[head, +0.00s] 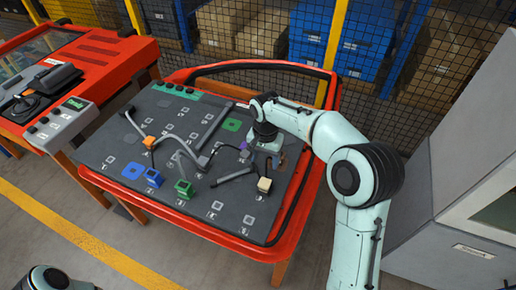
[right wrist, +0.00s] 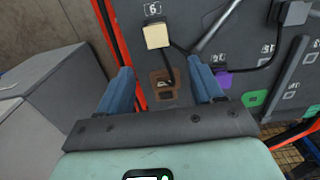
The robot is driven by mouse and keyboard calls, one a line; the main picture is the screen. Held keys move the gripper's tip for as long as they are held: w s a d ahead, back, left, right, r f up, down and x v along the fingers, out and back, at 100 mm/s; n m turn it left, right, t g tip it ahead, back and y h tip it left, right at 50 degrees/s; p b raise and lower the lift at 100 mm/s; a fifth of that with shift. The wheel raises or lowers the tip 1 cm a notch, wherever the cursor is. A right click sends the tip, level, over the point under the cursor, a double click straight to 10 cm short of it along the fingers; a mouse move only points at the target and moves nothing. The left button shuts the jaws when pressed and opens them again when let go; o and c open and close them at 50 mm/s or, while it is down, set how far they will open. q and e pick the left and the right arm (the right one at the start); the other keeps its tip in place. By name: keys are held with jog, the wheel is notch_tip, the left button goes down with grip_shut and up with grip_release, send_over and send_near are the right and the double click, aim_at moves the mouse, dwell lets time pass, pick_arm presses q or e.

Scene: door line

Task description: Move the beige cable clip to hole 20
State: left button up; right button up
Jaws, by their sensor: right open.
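The beige cable clip (head: 264,185) stands on the grey board near its front right. In the right wrist view the beige clip (right wrist: 156,36) is a small pale block beyond my fingertips, with a dark cable beside it. My right gripper (head: 270,148) is over the board's right part, behind the clip in the head view. In the right wrist view my right gripper (right wrist: 162,82) is open, its two blue fingers apart around a brown square (right wrist: 158,91) on the board, with no clip between them. Hole numbers are too small to read surely; I cannot tell which is 20. My left gripper is out of view.
The board (head: 135,150) lies in a red frame (head: 225,236). A red console (head: 85,55) is at left, a grey cabinet (head: 470,190) at right.

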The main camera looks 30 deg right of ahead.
aim_at(265, 183)
jog(key=f, duration=1.3)
jog(key=shift+s+b, duration=0.3)
jog(key=shift+s, duration=0.1)
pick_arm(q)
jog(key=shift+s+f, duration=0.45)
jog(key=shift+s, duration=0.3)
pick_arm(e)
grip_shut()
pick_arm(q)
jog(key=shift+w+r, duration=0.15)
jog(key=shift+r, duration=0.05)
pick_arm(e)
jog(key=shift+r, duration=0.4)
